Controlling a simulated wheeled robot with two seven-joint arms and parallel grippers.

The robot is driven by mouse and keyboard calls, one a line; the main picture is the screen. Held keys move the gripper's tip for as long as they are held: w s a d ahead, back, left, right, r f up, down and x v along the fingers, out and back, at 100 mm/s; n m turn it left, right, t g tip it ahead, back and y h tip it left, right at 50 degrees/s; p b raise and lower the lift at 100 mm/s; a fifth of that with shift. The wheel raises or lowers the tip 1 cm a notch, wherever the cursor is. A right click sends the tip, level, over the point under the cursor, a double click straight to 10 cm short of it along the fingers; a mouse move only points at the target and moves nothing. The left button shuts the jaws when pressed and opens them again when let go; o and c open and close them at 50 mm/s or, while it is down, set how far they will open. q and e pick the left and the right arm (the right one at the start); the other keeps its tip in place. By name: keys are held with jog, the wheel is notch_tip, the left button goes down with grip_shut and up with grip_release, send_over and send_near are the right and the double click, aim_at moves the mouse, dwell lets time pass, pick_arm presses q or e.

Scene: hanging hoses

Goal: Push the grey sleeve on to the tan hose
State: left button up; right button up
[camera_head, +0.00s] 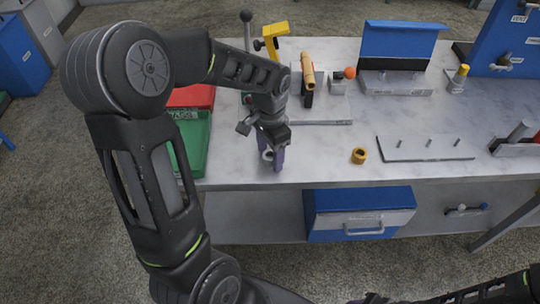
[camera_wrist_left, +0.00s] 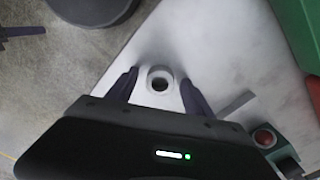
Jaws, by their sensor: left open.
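The grey sleeve (camera_wrist_left: 159,80) is a short pale ring with a dark bore. It stands on the table near the front edge. In the head view the sleeve (camera_head: 267,155) is partly hidden by my left gripper (camera_head: 272,158). My left gripper (camera_wrist_left: 159,84) is open, with one finger on each side of the sleeve and a small gap to each. The tan hose (camera_head: 307,72) sits in a dark holder farther back on the table, its lower part hard to make out. Only dark parts of my right arm show at the bottom right; its fingers do not.
Green and red bins (camera_head: 190,140) stand at the table's left edge. A yellow ring (camera_head: 359,156) lies right of my left gripper, beside a grey plate with pegs (camera_head: 425,149). A blue open box (camera_head: 398,70) stands behind.

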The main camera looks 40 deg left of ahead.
dwell(0.5)
pick_arm(q)
jog(key=c, duration=1.3)
jog(key=shift+o, duration=0.2)
notch_tip(320, 180, up, 10)
dwell(0.4)
